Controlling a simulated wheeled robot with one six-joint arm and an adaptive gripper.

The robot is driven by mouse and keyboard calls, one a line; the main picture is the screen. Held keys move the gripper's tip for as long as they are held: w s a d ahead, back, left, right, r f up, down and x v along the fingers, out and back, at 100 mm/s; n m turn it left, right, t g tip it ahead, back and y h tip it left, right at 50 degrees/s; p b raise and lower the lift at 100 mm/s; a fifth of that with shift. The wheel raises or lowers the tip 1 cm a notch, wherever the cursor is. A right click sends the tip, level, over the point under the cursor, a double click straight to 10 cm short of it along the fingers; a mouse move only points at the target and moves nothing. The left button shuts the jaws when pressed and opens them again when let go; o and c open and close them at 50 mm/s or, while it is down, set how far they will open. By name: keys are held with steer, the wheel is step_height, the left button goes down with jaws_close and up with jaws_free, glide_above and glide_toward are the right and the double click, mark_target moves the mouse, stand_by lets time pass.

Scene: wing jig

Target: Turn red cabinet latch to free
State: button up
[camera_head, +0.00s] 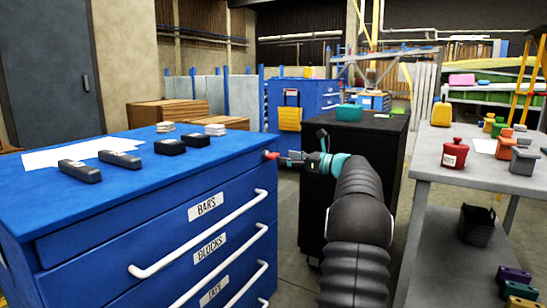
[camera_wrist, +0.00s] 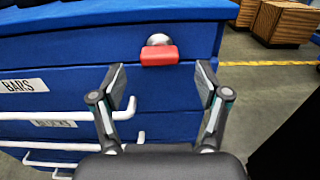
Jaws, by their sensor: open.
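The blue cabinet (camera_head: 110,230) has drawers labelled BARS, BLOCKS and TAPE. My gripper (camera_wrist: 160,94) is open and empty, its two fingers spread on either side of the latch's line and apart from it. In the head view my gripper (camera_head: 297,158) is partly hidden by my arm.
Black bars (camera_head: 100,166), dark blocks and white paper lie on the cabinet top. White drawer handles (camera_head: 200,235) stick out in front. A black cabinet (camera_head: 365,135) stands behind my arm. A grey table (camera_head: 480,180) with coloured containers stands at right. Floor shows between them.

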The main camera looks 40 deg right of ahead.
mark_target(273, 154)
steer(key=x, duration=0.5)
steer(key=shift+w+a, duration=0.15)
steer(key=shift+w, duration=0.2)
steer(key=c, duration=1.2)
